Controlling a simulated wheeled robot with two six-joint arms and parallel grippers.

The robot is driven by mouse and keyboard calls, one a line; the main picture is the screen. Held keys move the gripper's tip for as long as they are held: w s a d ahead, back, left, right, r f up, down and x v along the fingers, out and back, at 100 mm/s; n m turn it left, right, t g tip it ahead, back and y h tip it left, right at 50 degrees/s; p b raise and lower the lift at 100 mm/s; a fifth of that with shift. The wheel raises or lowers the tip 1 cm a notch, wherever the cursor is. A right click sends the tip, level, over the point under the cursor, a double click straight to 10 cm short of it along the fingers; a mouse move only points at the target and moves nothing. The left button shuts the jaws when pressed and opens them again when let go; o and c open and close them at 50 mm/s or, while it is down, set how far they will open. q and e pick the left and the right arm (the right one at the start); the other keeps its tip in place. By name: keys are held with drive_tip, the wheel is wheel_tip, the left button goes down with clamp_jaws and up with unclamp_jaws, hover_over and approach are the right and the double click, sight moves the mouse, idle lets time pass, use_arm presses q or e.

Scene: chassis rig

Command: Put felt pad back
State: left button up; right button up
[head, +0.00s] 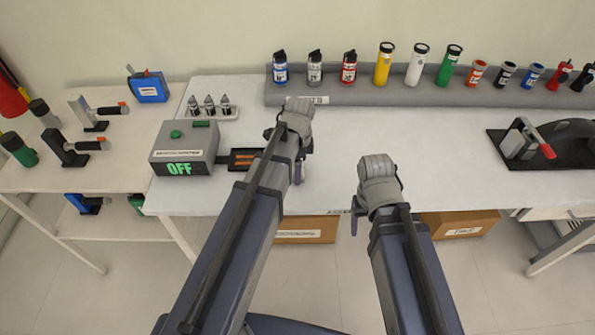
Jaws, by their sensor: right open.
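I cannot pick out a felt pad for certain in the head view. A black mat or base (497,146) lies at the right of the white table, with a grey toggle clamp (518,138) with a red-tipped handle and a dark curved piece (572,129) on it. My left gripper (297,117) is over the table's middle left, past the small black tray; its fingers are mostly hidden by the wrist. My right gripper (378,178) is open near the table's front edge, with nothing visible in it.
A grey box reading OFF (184,150) stands beside a small black tray (245,158) with orange pieces. A grey rail (440,95) holds several bottles and cylinders along the back. A side shelf (130,160) holds clamps. The table between my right gripper and the mat is clear.

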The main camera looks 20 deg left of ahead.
use_arm(q)
drive_tip(key=o, duration=1.1)
drive_tip(key=shift+f, duration=0.1)
drive_tip(key=shift+o, duration=0.2)
wheel_tip(320, 180, up, 12)
drive_tip(key=p, duration=1.2)
drive_tip(key=shift+r, duration=0.2)
drive_tip(key=shift+d+f, duration=0.1)
drive_tip(key=shift+f, duration=0.15)
wheel_tip(320, 180, down, 12)
drive_tip(key=b, duration=1.2)
drive_tip(key=shift+r, duration=0.1)
drive_tip(key=shift+r, duration=0.1)
